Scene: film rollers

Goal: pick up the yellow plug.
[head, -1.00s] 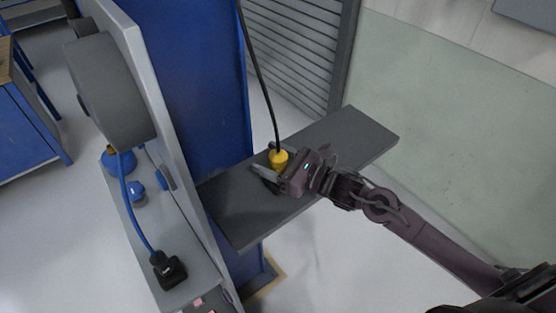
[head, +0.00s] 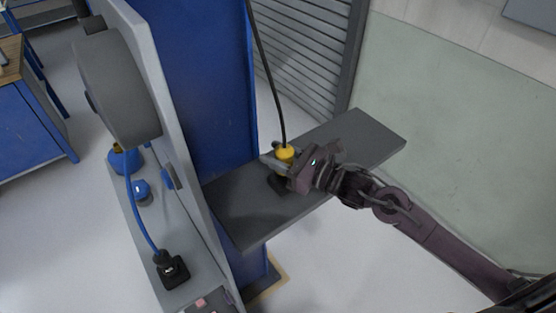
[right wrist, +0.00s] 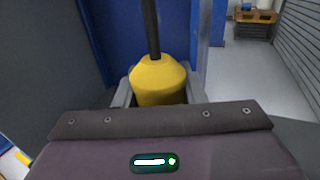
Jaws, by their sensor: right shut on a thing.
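The yellow plug (head: 285,152) is at the lower end of a black cable, over the dark grey shelf (head: 240,215). My right gripper (head: 277,160) comes in from the right and is shut on the plug. In the right wrist view the plug (right wrist: 158,80) stands upright between the two grey fingers, with the cable rising from its top. The plug's lower part is hidden by the gripper. In the head view a small dark base shows on the shelf just below the gripper. My left gripper is not in view.
A blue panel (head: 205,80) stands behind the shelf's left end. To the left, a grey panel with a large grey reel (head: 118,90) has a blue cable running to a black plug (head: 172,268). A slatted grey shutter (head: 305,50) stands behind.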

